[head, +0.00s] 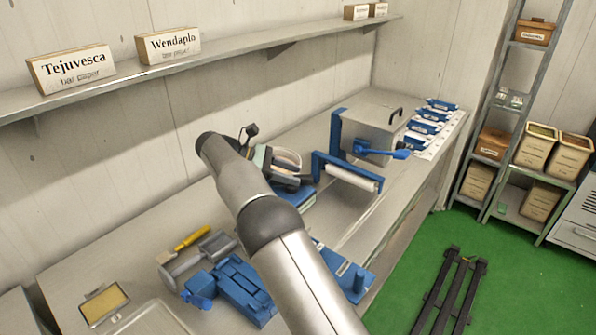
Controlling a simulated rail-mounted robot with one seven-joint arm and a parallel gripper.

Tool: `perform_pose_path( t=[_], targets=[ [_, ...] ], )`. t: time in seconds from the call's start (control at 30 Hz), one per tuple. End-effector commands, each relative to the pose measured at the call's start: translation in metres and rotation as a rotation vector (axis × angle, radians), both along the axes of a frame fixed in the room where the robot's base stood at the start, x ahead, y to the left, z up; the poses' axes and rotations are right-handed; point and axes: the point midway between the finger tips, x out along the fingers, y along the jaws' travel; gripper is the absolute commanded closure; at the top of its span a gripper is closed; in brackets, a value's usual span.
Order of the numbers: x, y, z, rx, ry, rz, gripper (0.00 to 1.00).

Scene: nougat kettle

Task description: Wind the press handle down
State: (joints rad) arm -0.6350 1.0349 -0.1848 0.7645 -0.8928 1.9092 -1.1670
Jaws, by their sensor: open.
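A blue handle with a rounded knob (381,151) sticks out to the right at the front of a grey metal box (372,118) with a blue upright frame, on the bench. I cannot tell for sure whether it is the press handle. A pale roller (352,177) in a low blue frame lies in front of the box.
Blue clamp-like equipment (238,288), a yellow-handled tool (193,237) and a framed yellow block (104,304) lie on the near bench. Blue-labelled items (430,115) line the far end. A shelf (200,62) runs above. My arm hides the bench's middle.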

Motion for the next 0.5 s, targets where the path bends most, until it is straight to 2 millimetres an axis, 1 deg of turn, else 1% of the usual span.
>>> perform_pose_path(
  t=[0.1,0.27,0.47,0.5],
  targets=[
    [0.0,0.0,0.017,0.002,-0.006,-0.001,0.58],
    [-0.019,-0.006,0.038,0.001,-0.003,-0.001,0.58],
    [-0.047,-0.014,0.073,0.002,-0.003,0.001,0.58],
    [-0.054,-0.016,0.078,0.002,-0.002,0.0,0.58]
  ],
)
